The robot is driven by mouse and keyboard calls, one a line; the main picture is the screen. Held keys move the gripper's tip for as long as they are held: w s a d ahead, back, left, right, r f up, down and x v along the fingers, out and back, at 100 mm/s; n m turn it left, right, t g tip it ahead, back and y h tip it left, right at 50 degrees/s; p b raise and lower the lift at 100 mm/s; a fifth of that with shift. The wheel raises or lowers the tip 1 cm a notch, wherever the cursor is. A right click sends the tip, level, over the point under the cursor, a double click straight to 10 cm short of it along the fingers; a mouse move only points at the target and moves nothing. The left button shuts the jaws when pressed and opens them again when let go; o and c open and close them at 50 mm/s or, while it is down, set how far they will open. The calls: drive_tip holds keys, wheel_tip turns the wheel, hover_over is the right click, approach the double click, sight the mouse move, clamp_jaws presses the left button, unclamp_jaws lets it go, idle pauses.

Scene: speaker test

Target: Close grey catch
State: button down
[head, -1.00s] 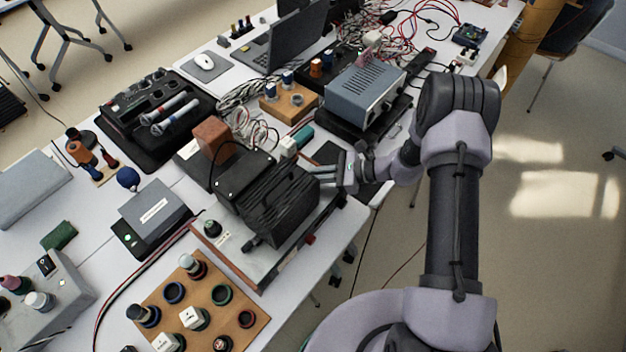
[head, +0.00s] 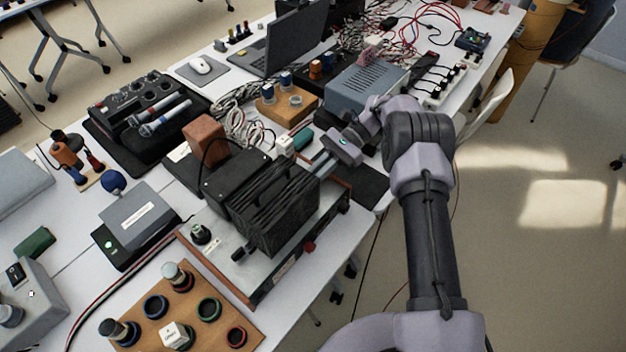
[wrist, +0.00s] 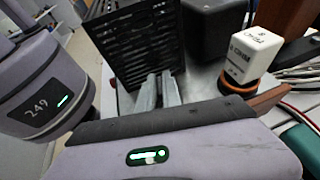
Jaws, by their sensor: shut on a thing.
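A black slatted box (head: 275,207) stands on a grey-topped, wood-edged unit (head: 215,255) at the table's front edge. My gripper (head: 320,168) reaches in at the box's right side. In the wrist view my gripper's two fingers (wrist: 158,92) are close together, with their tips up against the slatted box (wrist: 135,45). They are shut on a small part there, which I take to be the grey catch. The catch is hidden by the fingers and the box, so its position cannot be told.
A white lettered block (wrist: 252,50) stands close beside my fingers. A brown block (head: 204,137) and a plain black box (head: 232,180) sit behind the slatted box. A blue-grey instrument (head: 365,88) and cables crowd the back. Open floor (head: 520,240) lies to the right.

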drive_tip(key=shift+n+g+h, duration=0.3)
drive_tip(key=shift+n+g, duration=0.2)
drive_tip(key=c, duration=1.5)
unclamp_jaws()
drive_tip(key=shift+r, duration=0.1)
